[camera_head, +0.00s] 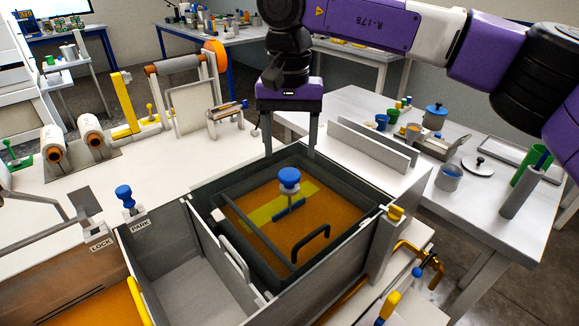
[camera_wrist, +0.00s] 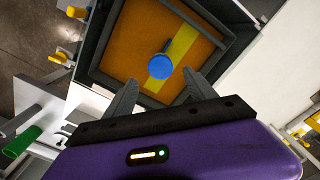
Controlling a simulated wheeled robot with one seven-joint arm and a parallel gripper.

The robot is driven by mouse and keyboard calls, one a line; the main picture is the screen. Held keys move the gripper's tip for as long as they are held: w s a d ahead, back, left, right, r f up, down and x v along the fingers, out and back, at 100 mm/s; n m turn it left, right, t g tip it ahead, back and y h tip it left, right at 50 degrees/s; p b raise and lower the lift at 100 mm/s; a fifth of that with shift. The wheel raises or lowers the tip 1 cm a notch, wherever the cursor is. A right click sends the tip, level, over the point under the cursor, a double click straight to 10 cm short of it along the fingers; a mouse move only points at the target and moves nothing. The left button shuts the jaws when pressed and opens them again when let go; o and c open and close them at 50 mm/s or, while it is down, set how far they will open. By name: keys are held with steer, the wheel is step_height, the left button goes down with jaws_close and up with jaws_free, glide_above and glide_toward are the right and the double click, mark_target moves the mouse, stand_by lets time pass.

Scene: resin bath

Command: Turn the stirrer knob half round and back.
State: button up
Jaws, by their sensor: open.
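The stirrer knob (camera_head: 289,178) is a round blue cap on a pale collar. It stands upright over the orange resin bath (camera_head: 262,232), above a blue crosspiece. In the wrist view the knob (camera_wrist: 161,66) shows from above as a blue disc near a yellow strip. My gripper (camera_head: 289,154) hangs above the back part of the bath with its fingers apart and empty. In the wrist view my gripper (camera_wrist: 157,82) has its two fingertips pointing toward the knob, one on each side of it in the picture. I cannot tell the exact height gap.
The dark bath rim (camera_head: 215,205) and a black handle (camera_head: 311,243) surround the knob. An empty grey compartment (camera_head: 183,275) lies left. A blue-topped lever (camera_head: 125,196) stands by the PARK label. Yellow fittings (camera_head: 396,213) stick out at right.

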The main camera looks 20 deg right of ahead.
mark_target(289, 173)
steer(key=shift+f+p, duration=0.3)
steer(key=shift+f, duration=2.7)
steer(key=c, duration=1.4)
